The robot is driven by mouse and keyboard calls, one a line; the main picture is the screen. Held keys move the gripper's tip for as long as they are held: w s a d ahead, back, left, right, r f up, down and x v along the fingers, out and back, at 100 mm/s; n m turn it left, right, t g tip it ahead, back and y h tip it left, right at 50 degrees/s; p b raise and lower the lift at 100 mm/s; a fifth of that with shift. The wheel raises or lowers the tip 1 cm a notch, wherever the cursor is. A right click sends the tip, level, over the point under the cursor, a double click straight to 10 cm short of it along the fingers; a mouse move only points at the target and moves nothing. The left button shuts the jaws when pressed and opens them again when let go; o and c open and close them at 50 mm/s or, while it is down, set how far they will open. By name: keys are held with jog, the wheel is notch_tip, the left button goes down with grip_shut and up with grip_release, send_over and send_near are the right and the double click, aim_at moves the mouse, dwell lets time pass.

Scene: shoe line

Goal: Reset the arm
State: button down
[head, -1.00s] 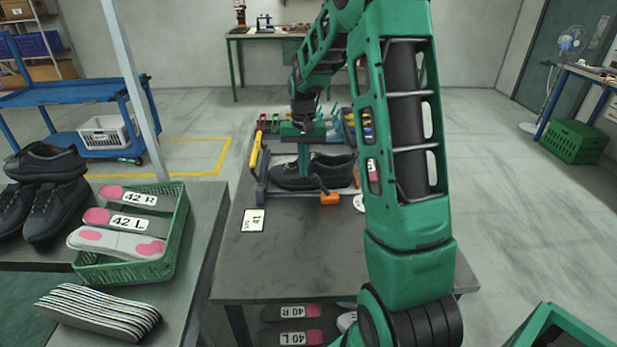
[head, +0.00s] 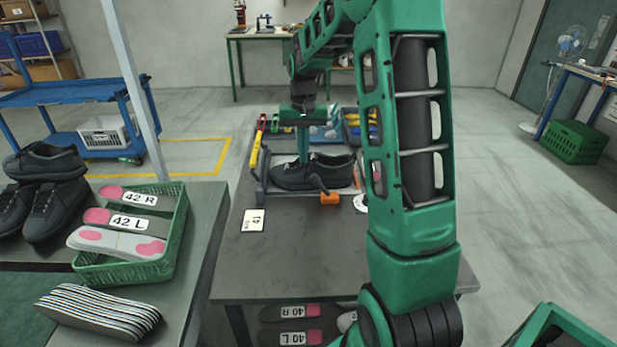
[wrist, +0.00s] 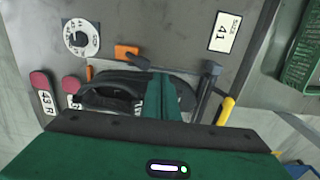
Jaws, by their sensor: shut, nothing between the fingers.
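My gripper (head: 303,157) is shut and empty. My arm reaches in from the right of the head view and hides the bench's right side.
A size card (head: 253,220) lies on the bench. A green basket (head: 175,225) of insoles and more shoes (head: 45,190) are on the left table.

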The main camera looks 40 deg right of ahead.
dwell(0.3)
jog(key=s+a+r, duration=0.1)
jog(key=s+r, duration=0.2)
jog(key=s, duration=0.5)
jog(key=s+a+r, duration=0.1)
jog(key=s+r, duration=0.2)
jog(key=s, duration=0.6)
jog(key=s+a+f, duration=0.1)
jog(key=s+a, duration=0.1)
jog(key=s, duration=0.7)
jog(key=s+a+f, duration=0.1)
jog(key=s+a, duration=0.1)
jog(key=s, duration=0.7)
jog(key=shift+s+a+f, duration=0.25)
jog(key=shift+a, duration=0.15)
jog(key=w+d+n+t, duration=0.15)
jog(key=w+n, duration=0.25)
jog(key=w, duration=0.8)
jog(key=w+d+f+n+y, duration=0.15)
jog(key=w+n, duration=0.25)
jog(key=w, duration=0.8)
jog(key=w+d+n+t, duration=0.1)
jog(key=w+d+n, duration=0.25)
jog(key=w, duration=0.85)
jog(key=s+x, duration=0.2)
jog(key=x, duration=0.8)
jog(key=shift+f, duration=0.3)
jog(key=shift+d+n, duration=0.15)
jog(key=shift+n, duration=0.1)
